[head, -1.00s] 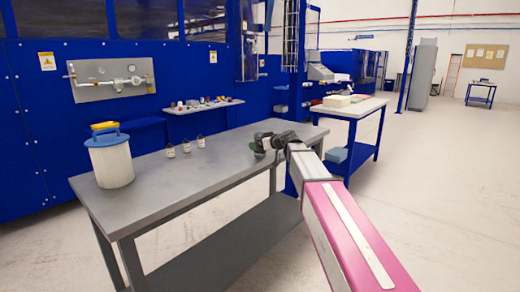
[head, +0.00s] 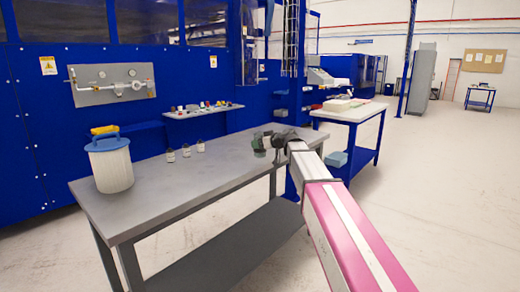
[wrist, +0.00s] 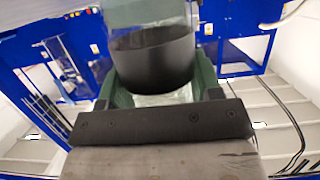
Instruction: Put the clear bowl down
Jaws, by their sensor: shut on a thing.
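My gripper (head: 262,143) is over the far right end of the grey workbench (head: 150,190), seen small in the head view. In the wrist view, its green fingers (wrist: 160,82) are shut on a round, open-topped bowl (wrist: 153,58). The bowl's wall looks dark grey there, with a pale, see-through patch just below it between the fingers. In the head view, the bowl is a tiny grey-green shape (head: 259,153) under the fingers. I cannot tell whether its bottom touches the bench.
Several small dark bottles (head: 186,151) stand along the back edge. The bench middle is clear. A second table (head: 350,113) with boxes stands behind on the right.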

